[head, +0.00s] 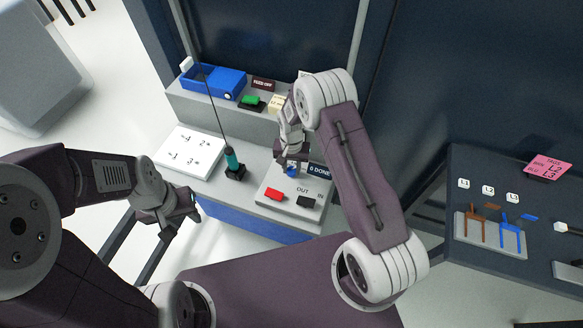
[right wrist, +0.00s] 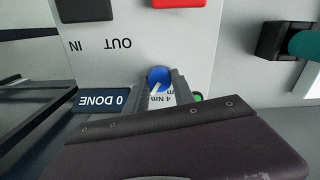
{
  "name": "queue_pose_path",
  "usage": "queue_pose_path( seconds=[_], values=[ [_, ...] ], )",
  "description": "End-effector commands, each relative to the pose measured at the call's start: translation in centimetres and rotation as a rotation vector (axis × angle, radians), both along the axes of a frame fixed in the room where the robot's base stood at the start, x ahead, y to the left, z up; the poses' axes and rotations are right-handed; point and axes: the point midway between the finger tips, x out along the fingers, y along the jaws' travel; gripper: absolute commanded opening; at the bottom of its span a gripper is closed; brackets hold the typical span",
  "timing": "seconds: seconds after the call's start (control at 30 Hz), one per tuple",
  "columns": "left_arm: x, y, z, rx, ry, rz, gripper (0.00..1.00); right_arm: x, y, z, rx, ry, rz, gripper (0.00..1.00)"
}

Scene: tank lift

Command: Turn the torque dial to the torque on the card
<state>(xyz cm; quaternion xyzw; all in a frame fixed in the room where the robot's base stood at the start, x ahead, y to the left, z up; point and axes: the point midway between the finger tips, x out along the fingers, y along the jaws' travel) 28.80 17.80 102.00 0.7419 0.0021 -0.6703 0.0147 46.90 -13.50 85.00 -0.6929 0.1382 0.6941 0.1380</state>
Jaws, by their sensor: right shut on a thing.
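The torque dial is a small blue knob (right wrist: 159,77) on a light grey panel (right wrist: 160,48), with a pale pointer mark on its face. A "4 Nm" label, upside down, shows beside it in the right wrist view; other markings are hidden by my fingers. My right gripper (right wrist: 163,88) is shut on the dial from above; in the head view the gripper (head: 291,163) covers most of the knob. A cream card (head: 276,103) on the rear shelf is partly hidden and unreadable. My left gripper (head: 193,207) hangs empty at the panel's left front; its jaw opening is unclear.
A "0 DONE" display (head: 319,171), a red block (head: 272,195) and a black block (head: 308,202) are close to the dial. A teal-handled tool (head: 232,162) stands to the left, beside a numbered white board (head: 189,151). A blue bin (head: 213,82) sits on the shelf.

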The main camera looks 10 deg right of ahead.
Motion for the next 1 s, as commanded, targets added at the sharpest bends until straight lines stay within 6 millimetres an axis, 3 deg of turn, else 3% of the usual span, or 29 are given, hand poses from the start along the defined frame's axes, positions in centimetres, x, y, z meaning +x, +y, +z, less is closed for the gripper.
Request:
queue_pose_path(
  seconds=[0.4, 0.97, 1.0],
  values=[
    [0.00, 0.00, -0.17, 0.000, 0.000, 0.000, 0.36, -0.14, 0.04, 0.05, -0.001, 0.004, -0.187, 0.00],
    [0.00, 0.00, -0.19, 0.000, 0.000, 0.000, 0.36, -0.11, 0.07, 0.05, 0.000, 0.003, -0.218, 0.00],
    [0.00, 0.00, -0.19, 0.000, 0.000, 0.000, 0.36, -0.11, 0.07, 0.05, 0.000, 0.003, -0.218, 0.33]
  ],
)
